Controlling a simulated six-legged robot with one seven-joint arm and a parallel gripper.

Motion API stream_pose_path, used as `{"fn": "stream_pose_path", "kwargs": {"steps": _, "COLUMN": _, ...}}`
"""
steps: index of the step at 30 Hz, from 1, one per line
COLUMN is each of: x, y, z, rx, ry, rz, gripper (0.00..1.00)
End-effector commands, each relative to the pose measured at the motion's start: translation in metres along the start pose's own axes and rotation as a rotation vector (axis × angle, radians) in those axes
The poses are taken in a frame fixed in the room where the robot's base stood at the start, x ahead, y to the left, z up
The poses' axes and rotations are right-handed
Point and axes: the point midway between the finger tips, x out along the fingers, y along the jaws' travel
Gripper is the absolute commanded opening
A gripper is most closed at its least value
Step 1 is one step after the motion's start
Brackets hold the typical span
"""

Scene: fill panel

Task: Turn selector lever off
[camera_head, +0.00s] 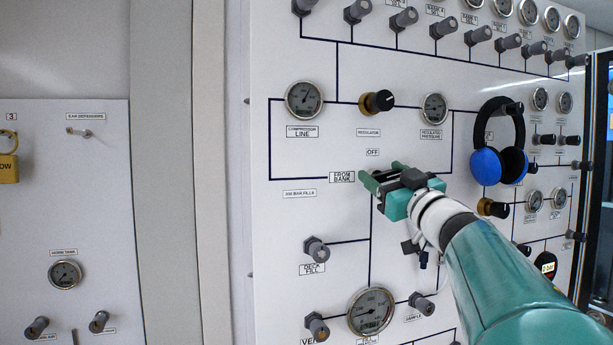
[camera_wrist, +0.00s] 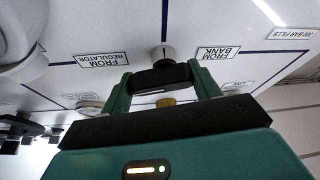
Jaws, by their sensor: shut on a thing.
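The selector lever (camera_wrist: 158,79) is a dark bar on a grey hub, between the FROM BANK label (camera_wrist: 218,53) and the FROM REGULATOR label (camera_wrist: 103,60) in the wrist view. My teal gripper (camera_head: 382,177) is at the selector on the white panel, with its green fingers on either side of the lever. It is shut on the lever, and the fingers also show in the wrist view (camera_wrist: 160,84). The OFF label (camera_head: 373,152) is just above the gripper in the head view. The gripper hides most of the lever there, so its exact angle is hard to tell.
A regulator knob (camera_head: 377,102) sticks out above the selector. Blue and black ear defenders (camera_head: 500,145) hang to the right. A deck fill valve (camera_head: 316,249) and a large gauge (camera_head: 370,311) are below.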

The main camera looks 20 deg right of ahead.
Motion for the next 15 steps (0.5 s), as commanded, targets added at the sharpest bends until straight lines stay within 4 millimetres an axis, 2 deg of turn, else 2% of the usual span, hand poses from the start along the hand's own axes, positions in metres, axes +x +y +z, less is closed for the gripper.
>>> {"fn": "stream_pose_path", "kwargs": {"steps": 15, "x": 0.0032, "y": -0.0023, "z": -0.0014, "rx": -0.443, "ry": -0.001, "rz": -0.186, "gripper": 0.39}}
